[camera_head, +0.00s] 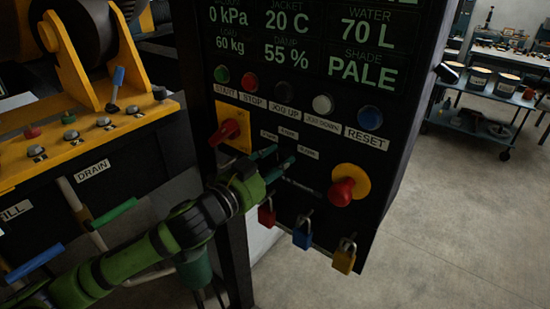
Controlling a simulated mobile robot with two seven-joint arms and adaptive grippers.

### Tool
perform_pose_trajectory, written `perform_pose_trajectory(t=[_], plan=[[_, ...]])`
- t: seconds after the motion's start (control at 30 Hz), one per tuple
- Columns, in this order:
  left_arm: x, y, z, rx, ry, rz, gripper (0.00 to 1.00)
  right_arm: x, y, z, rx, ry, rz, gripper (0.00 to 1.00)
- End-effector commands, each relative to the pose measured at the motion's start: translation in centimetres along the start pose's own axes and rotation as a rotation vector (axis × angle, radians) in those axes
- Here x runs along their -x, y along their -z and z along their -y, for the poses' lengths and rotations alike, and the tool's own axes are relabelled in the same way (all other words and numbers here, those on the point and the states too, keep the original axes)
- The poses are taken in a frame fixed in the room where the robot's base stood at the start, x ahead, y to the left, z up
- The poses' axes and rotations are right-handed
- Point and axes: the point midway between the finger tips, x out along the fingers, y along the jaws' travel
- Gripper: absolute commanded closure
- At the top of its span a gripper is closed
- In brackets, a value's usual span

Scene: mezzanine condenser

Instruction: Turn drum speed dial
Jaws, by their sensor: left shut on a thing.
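The black control panel (290,110) faces me in the middle of the view. My left gripper (275,162), on its green arm from the left, reaches its lower middle and is shut on the drum speed dial there. The fingers and wrist hide nearly all of the dial, so its pointer cannot be read. Small rpm labels (288,133) show just above and to the right of the fingers. My right gripper is not in view.
A red knob on a yellow plate (228,130) is left of the gripper; a red knob (342,192) is right. Red (266,215), blue (303,236) and yellow (344,260) padlocks hang below. Labelled buttons (322,104) sit above. Levers (118,80) stand left.

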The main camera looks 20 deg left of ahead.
Motion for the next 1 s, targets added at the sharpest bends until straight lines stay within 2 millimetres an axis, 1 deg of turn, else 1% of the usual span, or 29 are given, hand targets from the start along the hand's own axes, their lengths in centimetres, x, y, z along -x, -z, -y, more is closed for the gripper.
perform_pose_trajectory(t=[0.3,0.83,0.87,0.9,1.0], plan=[[0.0,-0.12,-0.03,-0.113,-0.001,0.006,0.93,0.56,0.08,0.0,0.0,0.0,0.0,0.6],[-0.01,-0.15,-0.05,-0.131,-0.001,0.007,0.93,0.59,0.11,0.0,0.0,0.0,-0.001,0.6],[-0.01,-0.15,-0.04,-0.131,-0.001,0.007,0.48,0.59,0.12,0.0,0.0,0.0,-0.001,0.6],[-0.01,-0.14,-0.04,-0.13,-0.001,0.006,0.37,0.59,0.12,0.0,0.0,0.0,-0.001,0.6],[0.0,-0.11,-0.03,-0.13,0.0,0.006,0.37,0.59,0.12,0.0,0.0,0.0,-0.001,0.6]])
